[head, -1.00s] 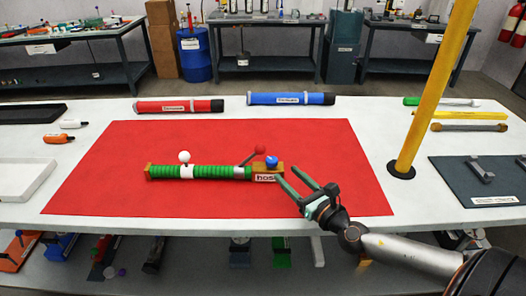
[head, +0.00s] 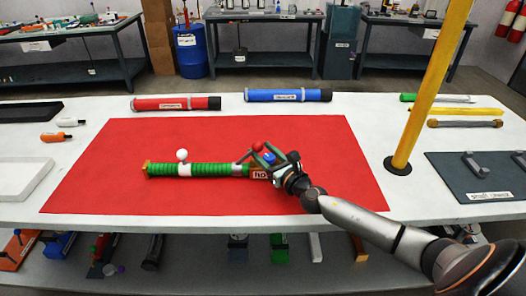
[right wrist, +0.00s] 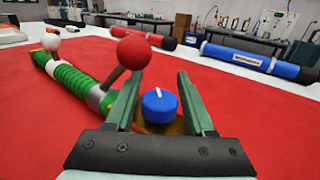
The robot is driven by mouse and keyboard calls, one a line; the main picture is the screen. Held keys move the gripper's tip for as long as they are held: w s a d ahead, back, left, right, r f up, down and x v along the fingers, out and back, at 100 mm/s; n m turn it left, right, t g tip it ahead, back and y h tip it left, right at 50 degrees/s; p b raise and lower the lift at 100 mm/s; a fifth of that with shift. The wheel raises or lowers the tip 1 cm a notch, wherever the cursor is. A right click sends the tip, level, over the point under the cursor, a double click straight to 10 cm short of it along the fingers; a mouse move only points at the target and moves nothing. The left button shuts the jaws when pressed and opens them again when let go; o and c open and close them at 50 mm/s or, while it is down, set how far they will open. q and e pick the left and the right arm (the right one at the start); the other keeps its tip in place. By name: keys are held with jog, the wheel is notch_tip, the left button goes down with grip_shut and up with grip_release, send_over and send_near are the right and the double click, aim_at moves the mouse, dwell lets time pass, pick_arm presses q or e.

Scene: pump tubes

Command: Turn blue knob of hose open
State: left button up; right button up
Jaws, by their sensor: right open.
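The hose (head: 205,170) is a green ribbed tube lying on the red mat (head: 110,140), with a tan block at its right end. The blue knob (head: 269,158) sits on that block; it also shows in the right wrist view (right wrist: 159,106) with a white mark on top. My right gripper (head: 268,155) is open, with its green fingers on either side of the blue knob and a gap showing beside it. A red ball lever (right wrist: 134,52) stands next to the left finger. A white ball (head: 182,155) stands on the hose's left part. My left gripper is not in view.
A red tube (head: 176,104) and a blue tube (head: 288,95) lie behind the mat. A yellow post (head: 425,95) rises at the right, near a dark board (head: 465,185) with handles. The mat's left and front areas are clear.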

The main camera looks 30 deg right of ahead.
jog(key=shift+w, duration=0.1)
grip_shut()
dwell(0.4)
